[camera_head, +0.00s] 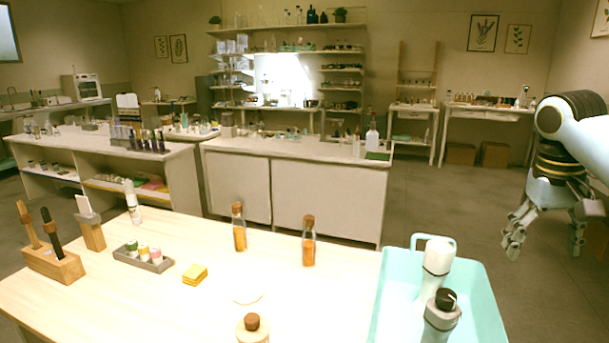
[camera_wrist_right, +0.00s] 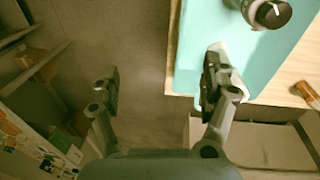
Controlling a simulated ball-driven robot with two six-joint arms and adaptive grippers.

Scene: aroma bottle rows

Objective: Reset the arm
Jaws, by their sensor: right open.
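My right gripper (camera_head: 514,236) hangs at the right side of the head view, fingers pointing down, beyond the right edge of the turquoise tray (camera_head: 489,303). The turquoise tray (camera_wrist_right: 236,72) shows beyond the right finger in that view. My left gripper is in neither view.
Two amber bottles with cork tops (camera_head: 239,228) (camera_head: 308,242) stand on the wooden table (camera_head: 110,300). Another cork-topped bottle (camera_head: 253,329) is at the front edge. A wooden holder (camera_head: 55,266), small grey tray (camera_head: 158,266) and yellow stack (camera_head: 195,274) are left.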

